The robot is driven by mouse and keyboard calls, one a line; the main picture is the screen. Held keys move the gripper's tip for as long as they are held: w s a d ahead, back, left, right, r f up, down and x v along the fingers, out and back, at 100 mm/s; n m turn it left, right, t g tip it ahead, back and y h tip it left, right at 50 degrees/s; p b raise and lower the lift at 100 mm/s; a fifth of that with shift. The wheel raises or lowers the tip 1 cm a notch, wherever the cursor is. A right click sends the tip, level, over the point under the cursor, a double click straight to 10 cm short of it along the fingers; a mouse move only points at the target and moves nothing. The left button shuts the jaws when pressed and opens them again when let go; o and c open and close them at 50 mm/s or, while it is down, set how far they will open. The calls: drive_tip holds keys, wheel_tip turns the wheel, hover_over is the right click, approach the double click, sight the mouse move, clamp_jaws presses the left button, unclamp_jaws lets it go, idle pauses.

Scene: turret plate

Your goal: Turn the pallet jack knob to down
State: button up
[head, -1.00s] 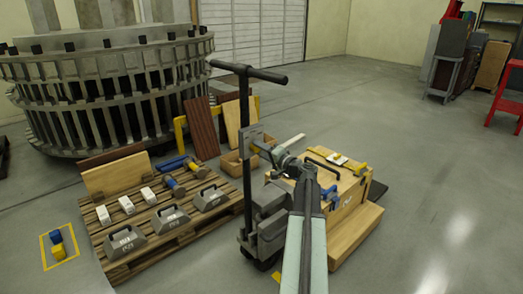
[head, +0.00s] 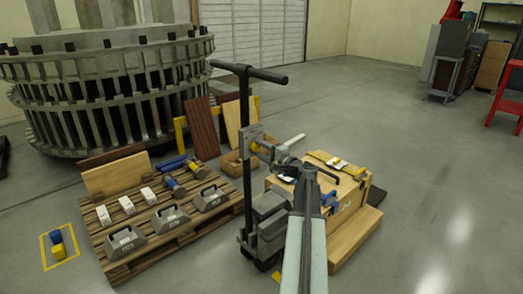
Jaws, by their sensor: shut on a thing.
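The pallet jack (head: 247,195) stands upright in the middle of the head view, with a black post and a T-shaped handle (head: 248,72) on top. A small grey plate (head: 250,134) is fixed to its post. My gripper (head: 259,148) reaches in from the right and is at the lower right of this plate, shut on the pallet jack knob. The knob is largely hidden by the fingers, and its pointing direction cannot be made out. A yellow patch shows at the fingertips.
A wooden pallet (head: 130,262) with grey weights and blue-and-yellow tools lies left of the jack. A wooden crate (head: 352,213) stands right, beside my arm. A large turret ring (head: 110,90) stands behind at the left. Open floor lies to the right.

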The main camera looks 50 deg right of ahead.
drive_tip(key=o, duration=1.4)
drive_tip(key=shift+c, duration=0.2)
drive_tip(key=s, duration=0.7)
drive_tip(key=shift+s+a, duration=0.25)
drive_tip(key=shift+s, duration=0.15)
drive_tip(key=shift+f, duration=0.1)
